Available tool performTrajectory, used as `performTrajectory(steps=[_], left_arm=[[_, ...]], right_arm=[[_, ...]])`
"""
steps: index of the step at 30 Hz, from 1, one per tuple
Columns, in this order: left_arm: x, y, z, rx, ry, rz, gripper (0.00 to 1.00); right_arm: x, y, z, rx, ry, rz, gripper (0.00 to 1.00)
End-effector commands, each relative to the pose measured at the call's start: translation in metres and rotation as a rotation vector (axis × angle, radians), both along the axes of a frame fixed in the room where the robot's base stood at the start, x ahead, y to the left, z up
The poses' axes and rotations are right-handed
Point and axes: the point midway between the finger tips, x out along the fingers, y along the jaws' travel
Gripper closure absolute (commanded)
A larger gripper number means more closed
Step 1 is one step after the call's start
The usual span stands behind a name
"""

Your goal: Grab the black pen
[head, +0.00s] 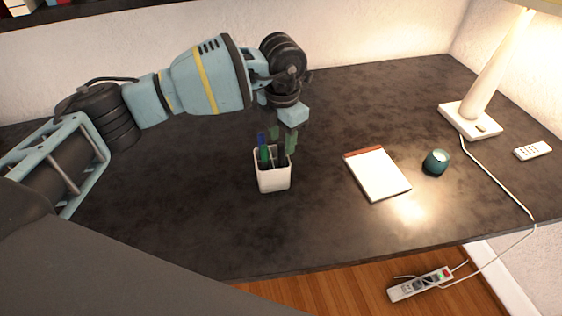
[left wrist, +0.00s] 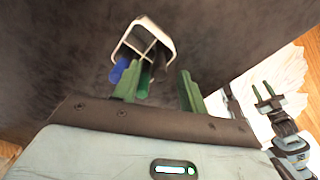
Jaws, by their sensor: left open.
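A white divided pen cup (head: 273,181) stands upright on the dark desk; its rim also shows in the left wrist view (left wrist: 140,22). A blue pen (head: 261,140) and a green pen (head: 265,155) stand in it. They also show in the left wrist view as a blue pen (left wrist: 120,72) and a green pen (left wrist: 145,80). I cannot clearly pick out the black pen among the dark shapes between the fingers. My left gripper (head: 282,142) is open just above the cup, its green fingers pointing down; both fingers show in the left wrist view (left wrist: 159,87). My right gripper (left wrist: 264,91) appears open, away from the cup.
Right of the cup lie a notepad (head: 378,174), a teal candle jar (head: 435,162), a lamp (head: 470,120) and a white remote (head: 532,151). A power strip (head: 420,284) is below the desk edge. The desk around the cup is clear.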

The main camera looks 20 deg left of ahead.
Motion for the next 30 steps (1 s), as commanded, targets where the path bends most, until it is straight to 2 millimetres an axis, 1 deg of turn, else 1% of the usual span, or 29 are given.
performTrajectory(steps=[3, 7, 10, 15, 24, 25, 30], left_arm=[[-0.003, 0.001, -0.016, 0.001, 0.002, 0.000, 0.58], [-0.002, 0.001, -0.034, 0.000, 0.002, 0.001, 0.58], [-0.002, 0.001, -0.039, -0.001, 0.002, 0.001, 0.58], [-0.002, 0.001, -0.039, -0.001, 0.001, 0.001, 0.58], [-0.002, 0.001, -0.038, -0.001, 0.001, 0.001, 0.97], [-0.002, 0.001, -0.038, -0.001, 0.001, 0.001, 1.00], [-0.002, 0.001, -0.038, -0.001, 0.001, 0.001, 1.00]], right_arm=[[0.003, 0.000, 0.004, 0.002, -0.009, -0.002, 0.64], [0.003, 0.001, 0.004, 0.002, -0.008, -0.003, 0.64], [0.002, 0.000, 0.004, 0.002, -0.008, -0.003, 0.64], [0.002, 0.000, 0.004, 0.002, -0.008, -0.003, 0.64], [0.002, -0.001, 0.004, -0.001, -0.007, 0.001, 0.64], [0.002, -0.001, 0.004, -0.002, -0.008, 0.002, 0.64], [0.002, -0.002, 0.004, -0.004, -0.008, 0.004, 0.64]])
